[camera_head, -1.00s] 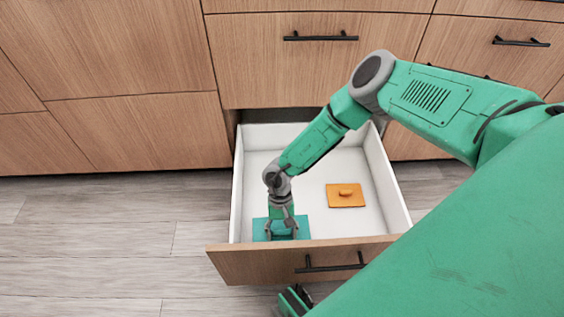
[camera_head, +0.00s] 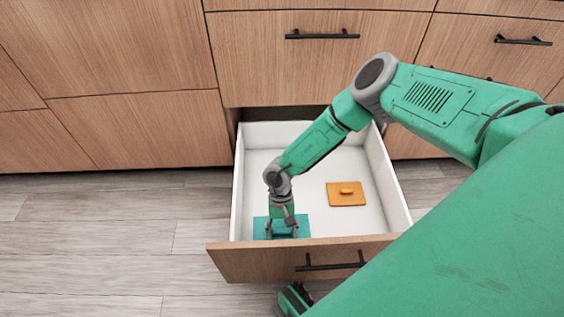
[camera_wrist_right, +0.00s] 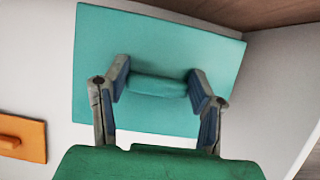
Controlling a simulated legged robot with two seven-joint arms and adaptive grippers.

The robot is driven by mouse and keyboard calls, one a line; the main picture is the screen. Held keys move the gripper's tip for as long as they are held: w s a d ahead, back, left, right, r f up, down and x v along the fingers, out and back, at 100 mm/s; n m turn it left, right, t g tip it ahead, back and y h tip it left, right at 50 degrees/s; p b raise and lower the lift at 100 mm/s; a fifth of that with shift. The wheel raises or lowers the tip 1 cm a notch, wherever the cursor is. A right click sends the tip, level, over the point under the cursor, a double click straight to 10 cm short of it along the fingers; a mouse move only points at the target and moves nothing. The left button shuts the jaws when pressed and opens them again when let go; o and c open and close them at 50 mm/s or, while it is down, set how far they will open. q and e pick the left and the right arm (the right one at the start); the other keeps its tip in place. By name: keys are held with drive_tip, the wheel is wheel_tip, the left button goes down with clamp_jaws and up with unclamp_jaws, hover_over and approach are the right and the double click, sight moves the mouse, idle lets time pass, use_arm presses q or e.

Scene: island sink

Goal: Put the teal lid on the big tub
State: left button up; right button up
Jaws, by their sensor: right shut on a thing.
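The teal lid (camera_head: 261,226) is a flat square plate with a bar handle, lying in the front left corner of the open drawer. My right gripper (camera_head: 282,233) reaches down to it and is shut on its handle. In the right wrist view the lid (camera_wrist_right: 105,60) fills the middle, and the two fingers of my right gripper (camera_wrist_right: 160,86) are at the ends of its rounded handle. I cannot tell whether the lid is lifted off the drawer floor. The big tub is not in view.
An orange lid with a small handle (camera_head: 346,199) lies right of the teal lid on the white drawer floor. The drawer front (camera_head: 250,263) and white side walls surround both. Shut wooden cabinets stand behind. Bare floor (camera_head: 100,240) lies to the left.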

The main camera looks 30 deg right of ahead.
drive_tip(key=shift+f, duration=0.2)
idle(0.4)
idle(0.3)
drive_tip(key=o, duration=1.7)
drive_tip(key=shift+r, duration=0.1)
drive_tip(key=shift+r+p, duration=1.7)
drive_tip(key=shift+r, duration=1.75)
